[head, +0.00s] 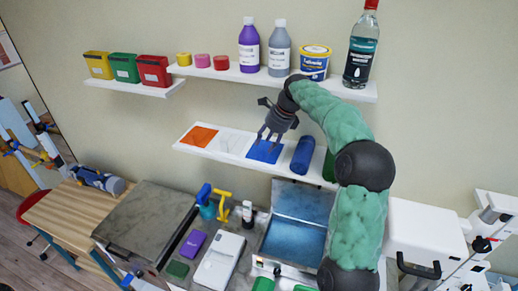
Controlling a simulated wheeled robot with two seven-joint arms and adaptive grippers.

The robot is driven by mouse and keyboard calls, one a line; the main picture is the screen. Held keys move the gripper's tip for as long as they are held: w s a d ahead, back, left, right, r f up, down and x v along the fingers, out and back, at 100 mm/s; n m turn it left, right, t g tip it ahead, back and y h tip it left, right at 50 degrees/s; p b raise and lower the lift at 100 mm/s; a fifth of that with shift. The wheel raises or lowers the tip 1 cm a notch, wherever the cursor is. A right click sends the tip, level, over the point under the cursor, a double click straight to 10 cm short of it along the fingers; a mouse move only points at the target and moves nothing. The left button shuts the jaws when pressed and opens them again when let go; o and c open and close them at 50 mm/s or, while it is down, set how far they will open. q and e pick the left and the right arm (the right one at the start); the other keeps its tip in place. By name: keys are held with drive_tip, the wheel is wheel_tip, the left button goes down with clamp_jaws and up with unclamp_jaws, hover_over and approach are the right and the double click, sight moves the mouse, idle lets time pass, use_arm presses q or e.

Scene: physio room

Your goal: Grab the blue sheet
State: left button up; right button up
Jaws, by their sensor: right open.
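The blue sheet (264,151) lies flat on the middle wall shelf (224,155), right of a white sheet (231,142) and an orange sheet (199,136). My right gripper (268,140) is open and empty, fingers pointing down over the blue sheet. Its fingers cover part of the sheet's upper edge. I cannot tell whether the fingertips touch it. My left gripper is not in view.
Bottles and tubs, such as the purple bottle (249,46), stand on the shelf above. An open metal box (290,240) stands on the counter below.

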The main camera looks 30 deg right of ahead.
sight(261, 151)
drive_tip(key=shift+s+f, duration=0.2)
drive_tip(key=shift+f, duration=0.3)
drive_tip(key=x, duration=0.1)
drive_tip(key=p+x, duration=0.1)
drive_tip(key=x, duration=0.3)
drive_tip(key=shift+w+r+p, duration=0.1)
drive_tip(key=shift+w+p, duration=0.2)
drive_tip(key=shift+p, duration=0.05)
drive_tip(key=shift+a+f, duration=0.15)
drive_tip(key=shift+f, duration=0.1)
drive_tip(key=shift+s+f, duration=0.1)
drive_tip(key=shift+f, duration=0.1)
drive_tip(key=c, duration=0.7)
clamp_jaws()
